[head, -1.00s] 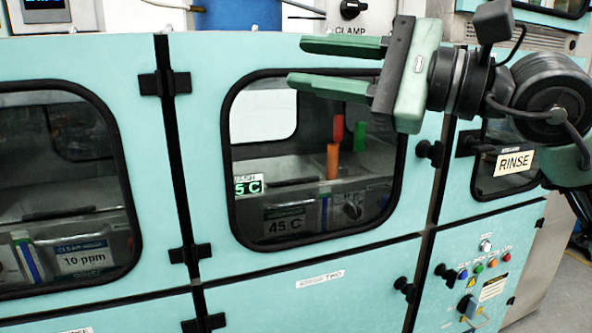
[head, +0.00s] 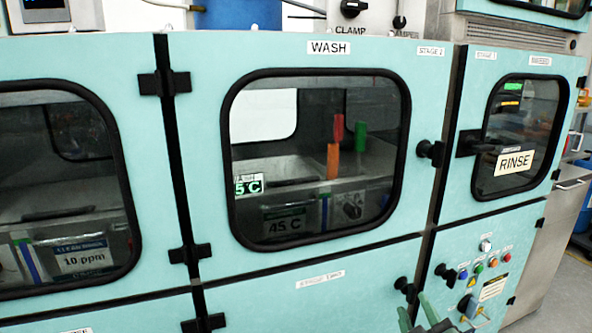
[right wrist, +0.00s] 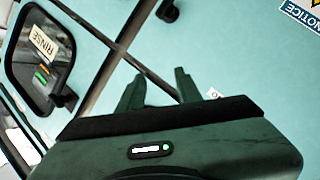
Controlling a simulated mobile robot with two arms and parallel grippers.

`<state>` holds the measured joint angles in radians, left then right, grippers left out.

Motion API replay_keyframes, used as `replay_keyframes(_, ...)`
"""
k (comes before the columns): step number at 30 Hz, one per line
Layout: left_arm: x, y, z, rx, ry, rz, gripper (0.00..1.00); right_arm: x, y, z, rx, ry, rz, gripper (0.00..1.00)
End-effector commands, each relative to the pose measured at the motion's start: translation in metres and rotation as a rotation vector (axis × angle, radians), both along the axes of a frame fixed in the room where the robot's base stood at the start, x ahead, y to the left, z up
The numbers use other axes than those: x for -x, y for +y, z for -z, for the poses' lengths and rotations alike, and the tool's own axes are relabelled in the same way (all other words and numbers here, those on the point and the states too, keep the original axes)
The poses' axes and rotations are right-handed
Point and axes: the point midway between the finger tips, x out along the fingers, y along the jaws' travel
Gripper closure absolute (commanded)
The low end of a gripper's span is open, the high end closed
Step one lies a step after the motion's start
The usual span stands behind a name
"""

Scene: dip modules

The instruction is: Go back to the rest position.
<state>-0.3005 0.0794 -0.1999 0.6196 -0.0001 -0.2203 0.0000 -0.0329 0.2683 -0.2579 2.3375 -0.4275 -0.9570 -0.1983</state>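My right gripper (head: 416,310) shows only by its dark green fingers at the bottom edge of the head view, low in front of the teal cabinet. In the right wrist view the right gripper (right wrist: 157,86) has its two fingers apart, with only the teal cabinet front and a dark seam seen between them. It is open and empty. The rest of the right arm is outside the head view. My left gripper shows in neither view.
The teal cabinet (head: 300,55) fills the view, with a closed WASH door window (head: 290,195) and a RINSE-labelled window (head: 517,130). Black door knobs (head: 430,152) stick out. A button panel (head: 485,265) is close to the right gripper. Floor shows at far right.

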Motion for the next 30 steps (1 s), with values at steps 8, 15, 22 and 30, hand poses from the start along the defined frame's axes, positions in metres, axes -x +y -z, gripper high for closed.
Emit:
replay_keyframes(8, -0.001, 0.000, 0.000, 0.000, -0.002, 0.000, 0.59, 0.117, -0.002, 0.162, -0.340, 0.565, 0.139, 0.65)
replay_keyframes(15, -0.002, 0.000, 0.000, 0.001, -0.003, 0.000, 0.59, 0.209, 0.010, 0.221, -0.492, 0.875, 0.232, 0.65)
replay_keyframes(22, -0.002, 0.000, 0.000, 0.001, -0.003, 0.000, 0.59, 0.265, 0.020, 0.257, -0.570, 1.070, 0.295, 0.65)
replay_keyframes(30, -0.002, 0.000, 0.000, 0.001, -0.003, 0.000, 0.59, 0.251, 0.022, 0.341, -0.559, 1.100, 0.302, 0.65)
